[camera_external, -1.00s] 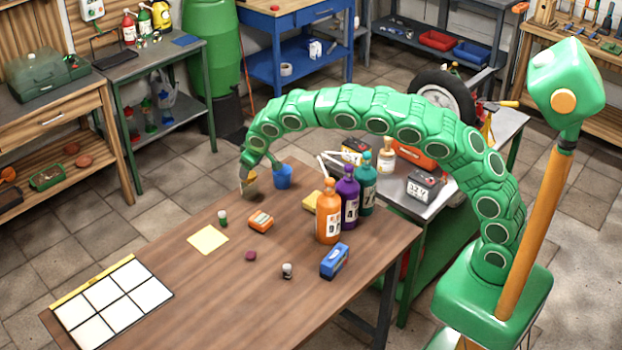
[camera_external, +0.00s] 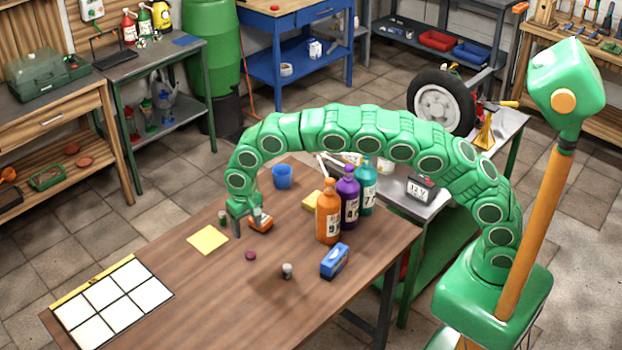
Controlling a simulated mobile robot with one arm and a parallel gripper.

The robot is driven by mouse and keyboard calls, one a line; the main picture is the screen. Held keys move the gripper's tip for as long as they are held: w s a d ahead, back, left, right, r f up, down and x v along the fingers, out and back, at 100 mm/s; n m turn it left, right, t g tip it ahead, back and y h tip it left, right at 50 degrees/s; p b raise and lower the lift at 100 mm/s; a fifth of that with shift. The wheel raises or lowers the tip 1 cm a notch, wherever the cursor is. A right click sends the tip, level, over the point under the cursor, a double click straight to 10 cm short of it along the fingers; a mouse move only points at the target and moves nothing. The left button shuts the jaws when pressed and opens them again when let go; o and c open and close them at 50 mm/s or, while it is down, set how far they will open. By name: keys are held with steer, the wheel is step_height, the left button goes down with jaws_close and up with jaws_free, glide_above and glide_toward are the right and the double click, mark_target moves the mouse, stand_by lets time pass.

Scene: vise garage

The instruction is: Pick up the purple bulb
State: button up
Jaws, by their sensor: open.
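A small dark purple piece (camera_external: 251,255) lies on the brown wooden table (camera_external: 200,290); it looks like the purple bulb, but it is too small to make out its shape. My gripper (camera_external: 249,229) hangs pointing down, a little behind and above the purple piece in the picture. Its jaws are open, and they do not appear to touch the piece. A small dark, pale-topped object (camera_external: 287,270) stands to the right of the purple piece.
A blue box (camera_external: 335,260) and orange (camera_external: 328,215), purple (camera_external: 348,200) and teal (camera_external: 367,190) bottles stand to the right. A blue cup (camera_external: 282,176) is behind, a yellow sheet (camera_external: 207,240) to the left.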

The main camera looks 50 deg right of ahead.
glide_above(250, 253)
step_height(250, 253, down, 6)
steer(key=shift+f, duration=0.15)
steer(key=shift+w+d+f, duration=0.1)
steer(key=shift+w+f, duration=0.05)
steer(key=shift+f, duration=0.8)
steer(key=shift+w+d+f, duration=0.15)
steer(key=shift+f, duration=0.75)
steer(key=shift+w+d+f, duration=0.1)
steer(key=shift+w+f, duration=0.05)
steer(key=shift+f, duration=0.8)
steer(key=c, duration=1.1)
steer(key=shift+r, duration=0.1)
